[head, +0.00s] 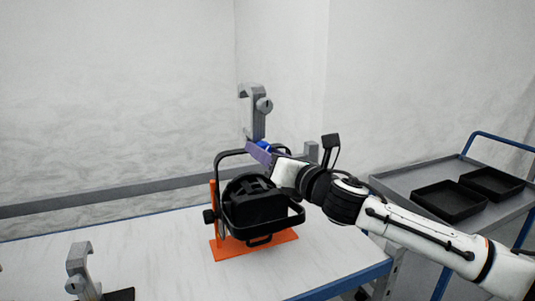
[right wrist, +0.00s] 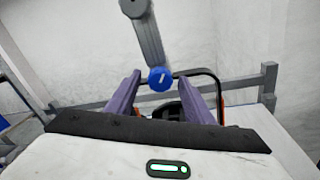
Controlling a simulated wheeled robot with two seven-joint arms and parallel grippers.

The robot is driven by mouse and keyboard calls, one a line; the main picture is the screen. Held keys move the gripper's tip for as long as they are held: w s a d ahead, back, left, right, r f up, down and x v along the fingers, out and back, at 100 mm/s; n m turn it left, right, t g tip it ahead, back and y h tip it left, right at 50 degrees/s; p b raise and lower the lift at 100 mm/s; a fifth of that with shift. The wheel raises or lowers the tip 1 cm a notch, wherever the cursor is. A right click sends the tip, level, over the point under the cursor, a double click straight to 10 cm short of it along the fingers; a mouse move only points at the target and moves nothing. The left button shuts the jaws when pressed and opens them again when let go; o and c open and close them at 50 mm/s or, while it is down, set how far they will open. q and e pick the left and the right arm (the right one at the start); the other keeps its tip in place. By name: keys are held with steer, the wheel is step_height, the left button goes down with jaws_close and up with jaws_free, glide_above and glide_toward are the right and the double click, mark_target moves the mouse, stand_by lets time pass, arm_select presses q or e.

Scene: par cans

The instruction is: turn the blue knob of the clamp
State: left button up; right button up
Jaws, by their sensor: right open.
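The grey hook clamp (head: 257,108) stands upright above the black par can (head: 258,207), at the top of its yoke. The clamp's blue knob (head: 264,146) is at its lower end, partly hidden by my gripper in the head view. In the right wrist view the blue knob (right wrist: 160,78) shows a white mark and sits between and just beyond the purple fingertips. My right gripper (right wrist: 158,80) is open, with one finger on each side of the knob; I cannot tell whether either touches it. My left gripper is not in view.
The par can rests on an orange stand (head: 262,246) on the white table (head: 165,250). Another grey clamp (head: 79,266) stands at the table's front left. A grey cart (head: 425,176) with black trays (head: 450,201) is at the right. The table's left middle is clear.

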steer(key=shift+s, duration=0.1)
steer(key=b+v, duration=0.1)
steer(key=v, duration=0.9)
steer(key=shift+s+f, duration=0.1)
